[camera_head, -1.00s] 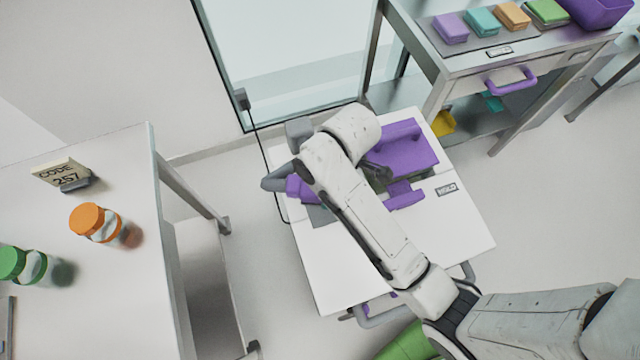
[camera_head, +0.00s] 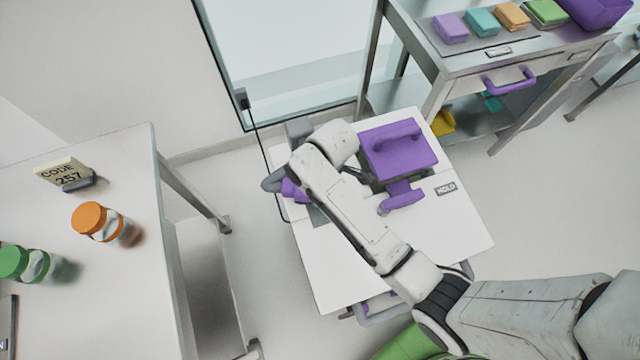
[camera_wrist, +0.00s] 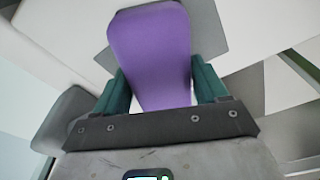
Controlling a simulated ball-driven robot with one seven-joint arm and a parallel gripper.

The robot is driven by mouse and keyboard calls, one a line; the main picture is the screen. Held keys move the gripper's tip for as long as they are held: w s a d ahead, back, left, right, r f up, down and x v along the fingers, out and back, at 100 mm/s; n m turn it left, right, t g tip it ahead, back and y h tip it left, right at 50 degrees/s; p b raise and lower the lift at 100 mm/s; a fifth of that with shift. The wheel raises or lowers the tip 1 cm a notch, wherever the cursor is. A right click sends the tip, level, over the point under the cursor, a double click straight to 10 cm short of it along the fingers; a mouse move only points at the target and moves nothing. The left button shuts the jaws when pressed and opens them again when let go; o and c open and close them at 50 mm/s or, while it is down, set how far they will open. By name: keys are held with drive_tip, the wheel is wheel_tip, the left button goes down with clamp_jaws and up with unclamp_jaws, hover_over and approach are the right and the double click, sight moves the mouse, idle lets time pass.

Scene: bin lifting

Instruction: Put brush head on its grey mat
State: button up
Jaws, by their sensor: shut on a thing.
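A purple piece, which I take for the brush head (camera_wrist: 150,45), sits between the two green fingers of my gripper (camera_wrist: 160,88) in the wrist view. My gripper is shut on it. In the head view the purple brush head (camera_head: 293,190) shows at the left of the small white table, partly hidden by my arm. A grey mat (camera_head: 318,215) shows beside it, mostly covered by my arm. A grey surface, likely the mat (camera_wrist: 212,22), lies behind the brush head in the wrist view. I cannot tell whether the brush head touches it.
A purple block with a handle (camera_head: 400,150) and a smaller purple part (camera_head: 402,196) lie on the white table (camera_head: 440,240) by a MOLD sign (camera_head: 446,189). A metal cart (camera_head: 480,65) stands behind. A side table (camera_head: 120,270) with jars is at left.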

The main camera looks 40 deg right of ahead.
drive_tip(key=o, duration=1.2)
wheel_tip(320, 180, up, 12)
drive_tip(key=d, duration=0.1)
drive_tip(key=shift+s, duration=0.45)
drive_tip(key=s+d+f+m, duration=0.2)
drive_tip(key=s+m, duration=0.3)
drive_tip(key=s, duration=0.3)
drive_tip(key=s+d+f+m+h, duration=0.1)
drive_tip(key=s+d+f+m, duration=0.1)
drive_tip(key=s+m, duration=0.3)
drive_tip(key=s+d, duration=0.1)
drive_tip(key=s, duration=0.3)
drive_tip(key=shift+s+d+m, duration=0.3)
drive_tip(key=shift+d+m, duration=0.1)
